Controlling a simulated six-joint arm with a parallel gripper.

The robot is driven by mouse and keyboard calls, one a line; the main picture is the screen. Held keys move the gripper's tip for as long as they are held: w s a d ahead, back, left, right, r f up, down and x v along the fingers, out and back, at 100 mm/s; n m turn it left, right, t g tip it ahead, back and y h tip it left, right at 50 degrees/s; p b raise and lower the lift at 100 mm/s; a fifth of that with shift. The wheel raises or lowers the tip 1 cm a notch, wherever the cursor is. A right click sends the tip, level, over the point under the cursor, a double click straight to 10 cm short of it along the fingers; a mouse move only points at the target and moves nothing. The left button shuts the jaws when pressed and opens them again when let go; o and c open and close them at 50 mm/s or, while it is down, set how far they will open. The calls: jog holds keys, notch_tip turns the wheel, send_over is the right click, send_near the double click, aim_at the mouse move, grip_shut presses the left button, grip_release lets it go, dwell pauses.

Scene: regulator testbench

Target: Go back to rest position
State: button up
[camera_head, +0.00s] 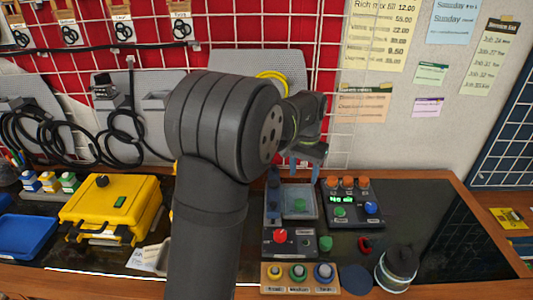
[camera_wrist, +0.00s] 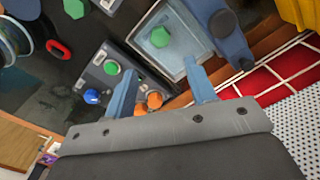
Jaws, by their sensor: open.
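My gripper (camera_head: 306,166) hangs above the back of the bench, in front of the wall panel. In the wrist view its two blue fingers (camera_wrist: 165,92) stand apart with nothing between them. It is open and empty. Below it is a grey-blue tray unit (camera_wrist: 172,75) with a green knob (camera_wrist: 159,37); the unit also shows in the head view (camera_head: 300,215). My arm hides part of the bench in the head view.
A control box (camera_head: 352,210) with orange, green and blue knobs stands right of the tray unit. A red-knob box (camera_head: 281,240) and a colored button row (camera_head: 299,275) lie in front. A yellow case (camera_head: 115,205) stands left. The dark bench at right (camera_head: 440,215) is mostly clear.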

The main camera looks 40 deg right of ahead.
aim_at(300, 202)
notch_tip(300, 202, down, 12)
jog(key=shift+r, duration=2)
jog(key=shift+f, duration=0.15)
